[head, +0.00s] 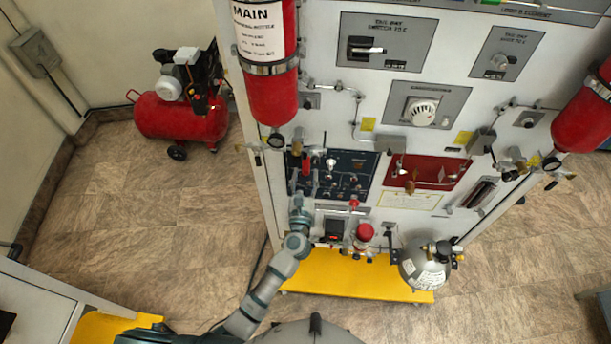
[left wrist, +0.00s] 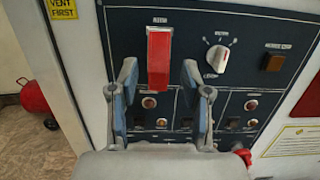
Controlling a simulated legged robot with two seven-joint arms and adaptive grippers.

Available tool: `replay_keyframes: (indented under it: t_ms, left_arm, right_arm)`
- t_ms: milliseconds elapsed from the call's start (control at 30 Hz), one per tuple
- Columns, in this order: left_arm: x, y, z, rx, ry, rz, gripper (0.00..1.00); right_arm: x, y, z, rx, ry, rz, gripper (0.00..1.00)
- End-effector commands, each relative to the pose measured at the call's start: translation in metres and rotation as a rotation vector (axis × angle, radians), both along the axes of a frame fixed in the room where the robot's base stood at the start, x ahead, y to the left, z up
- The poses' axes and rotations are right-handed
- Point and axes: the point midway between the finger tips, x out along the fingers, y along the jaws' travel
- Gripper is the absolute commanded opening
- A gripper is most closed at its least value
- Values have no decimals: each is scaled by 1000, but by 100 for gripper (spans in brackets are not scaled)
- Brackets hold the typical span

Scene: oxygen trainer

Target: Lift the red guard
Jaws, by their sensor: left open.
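The red guard (left wrist: 159,58) is an upright red rectangular cover on the dark switch panel (left wrist: 240,25), under a small label. It looks lowered against the panel, and the switch behind it is hidden. It also shows small in the head view (head: 306,165). My left gripper (left wrist: 159,72) is open, with one finger on each side of the guard's lower part. I see gaps between fingers and guard, but cannot tell how far the tips are from the panel. In the head view my left gripper (head: 300,190) is in front of the panel's lower left.
A white rotary knob (left wrist: 217,59) and a brown square button (left wrist: 273,62) sit right of the guard. Small indicators and switches lie below. In the head view, a red cylinder (head: 272,95) hangs above, and a red compressor (head: 180,118) stands at left. Open floor lies left.

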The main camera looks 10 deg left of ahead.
Motion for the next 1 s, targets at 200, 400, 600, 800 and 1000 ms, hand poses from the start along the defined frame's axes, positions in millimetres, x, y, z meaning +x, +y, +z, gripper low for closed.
replay_keyframes:
  t_ms: [200, 400, 600, 800, 1000]
  left_arm:
    - [-35, 0, -8, 0, 5, -1, 48]
    - [-79, -1, -16, 1, 5, -1, 48]
    - [-107, -1, -20, 0, 2, -1, 48]
    - [-114, -1, -21, 1, 1, 0, 48]
    - [-114, -1, -21, 1, 1, 0, 48]
  right_arm:
    - [-1, 1, 0, 1, 0, -1, 40]
    - [-1, 1, 0, 2, 1, -1, 40]
    - [0, 2, 0, 2, 1, -1, 40]
    - [0, 2, 0, 2, 1, -1, 40]
    - [-1, 2, 0, 2, 1, -1, 40]
